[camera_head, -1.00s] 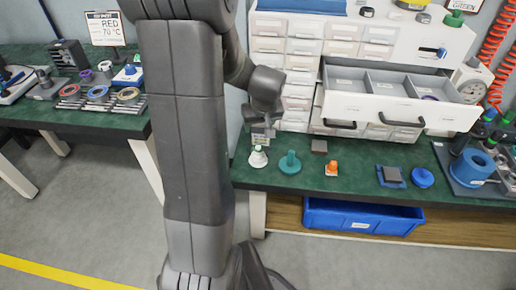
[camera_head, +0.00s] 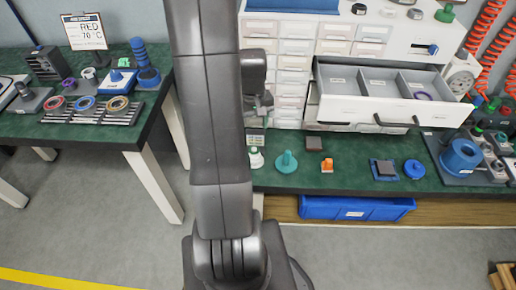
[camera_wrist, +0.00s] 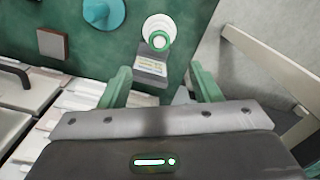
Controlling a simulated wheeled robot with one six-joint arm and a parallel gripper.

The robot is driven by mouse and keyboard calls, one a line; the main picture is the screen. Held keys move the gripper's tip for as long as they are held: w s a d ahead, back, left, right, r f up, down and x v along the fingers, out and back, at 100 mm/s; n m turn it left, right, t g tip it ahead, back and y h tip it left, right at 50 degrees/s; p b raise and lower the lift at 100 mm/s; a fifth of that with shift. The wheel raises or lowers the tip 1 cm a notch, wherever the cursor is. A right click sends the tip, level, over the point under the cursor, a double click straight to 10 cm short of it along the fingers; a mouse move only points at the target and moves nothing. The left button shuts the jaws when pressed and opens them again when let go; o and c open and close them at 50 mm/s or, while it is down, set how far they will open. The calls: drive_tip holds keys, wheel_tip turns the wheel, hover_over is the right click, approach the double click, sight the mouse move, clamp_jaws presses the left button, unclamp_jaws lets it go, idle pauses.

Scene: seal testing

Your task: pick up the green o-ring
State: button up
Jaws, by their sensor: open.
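The green o-ring (camera_wrist: 159,40) sits around the top of a white cone-shaped holder (camera_wrist: 157,27) in the wrist view. In the head view the holder (camera_head: 256,160) stands upright on the green bench, with green at its tip. My gripper (camera_wrist: 160,85) is open and empty in the wrist view, its two green fingers apart. The ring appears beyond the fingertips, roughly in line with the gap between them. In the head view my gripper (camera_head: 262,102) is partly hidden behind my arm, above and behind the holder.
A small label card (camera_wrist: 150,66) stands beside the holder. A teal cone (camera_head: 286,162), an orange piece (camera_head: 327,165) and a dark block (camera_head: 314,143) are close by. An open drawer (camera_head: 360,110) juts out over the bench at right. A blue bin (camera_head: 350,209) is below the bench.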

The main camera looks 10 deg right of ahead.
sight(254, 148)
wheel_tip(254, 148, down, 10)
drive_tip(key=shift+d+f+b, duration=0.1)
drive_tip(key=shift+b, duration=0.35)
drive_tip(key=shift+f+b, duration=0.2)
drive_tip(key=shift+b, duration=0.1)
idle(0.5)
drive_tip(key=shift+c, duration=0.4)
drive_tip(key=c, duration=1)
drive_tip(key=shift+c, duration=0.2)
drive_tip(key=shift+r, duration=0.1)
